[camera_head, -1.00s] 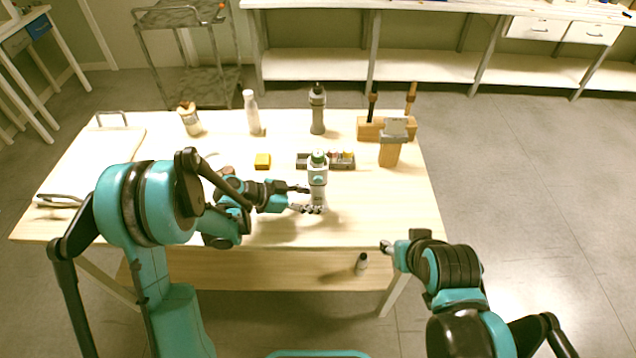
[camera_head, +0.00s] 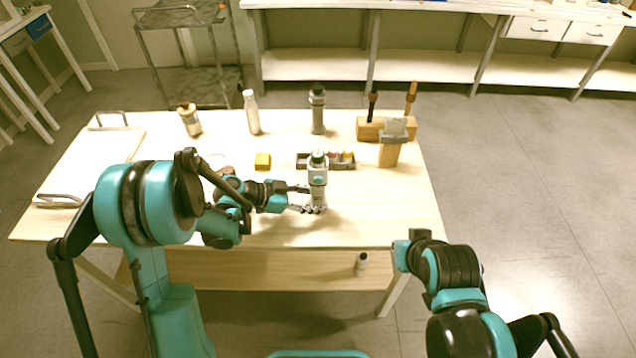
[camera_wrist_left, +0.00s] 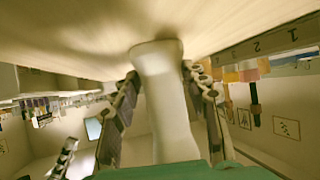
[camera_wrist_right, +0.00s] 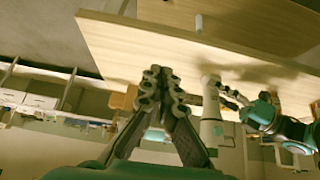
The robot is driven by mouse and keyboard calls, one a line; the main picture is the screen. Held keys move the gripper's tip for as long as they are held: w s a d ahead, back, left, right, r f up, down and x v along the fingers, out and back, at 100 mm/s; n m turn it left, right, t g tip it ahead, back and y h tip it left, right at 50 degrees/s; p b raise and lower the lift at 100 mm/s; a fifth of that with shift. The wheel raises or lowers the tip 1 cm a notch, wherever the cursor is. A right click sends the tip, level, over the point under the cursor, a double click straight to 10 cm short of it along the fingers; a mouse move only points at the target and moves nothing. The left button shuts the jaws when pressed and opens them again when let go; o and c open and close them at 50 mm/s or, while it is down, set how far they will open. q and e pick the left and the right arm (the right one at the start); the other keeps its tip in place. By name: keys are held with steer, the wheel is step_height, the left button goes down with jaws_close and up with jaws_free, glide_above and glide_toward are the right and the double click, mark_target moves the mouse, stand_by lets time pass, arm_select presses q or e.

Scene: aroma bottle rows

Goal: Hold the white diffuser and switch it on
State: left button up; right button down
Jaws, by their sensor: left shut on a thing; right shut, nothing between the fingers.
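In the left wrist view the white body (camera_wrist_left: 165,95) runs between the two fingers. My right gripper (camera_wrist_right: 161,80) is shut and empty, its fingertips together. In the head view, its fingers are hidden and only its wrist end shows past the table's front right edge. In the right wrist view the diffuser (camera_wrist_right: 211,105) appears right of my right fingers, apart from them.
Behind the diffuser are a dark tray (camera_head: 304,160) of small bottles, a yellow block (camera_head: 262,161) and a grey bottle (camera_head: 317,112). A wooden holder (camera_head: 369,131) stands back right. A small bottle (camera_head: 361,264) is on the lower shelf. The table right of the diffuser is clear.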

arm_select(q)
steer(key=shift+f, duration=0.1)
stand_by(0.4)
arm_select(e)
steer(key=n+t+y, duration=0.3)
steer(key=n+y, duration=0.2)
steer(key=y, duration=0.3)
glide_toward(312, 184)
steer(key=shift+x, duration=2.05)
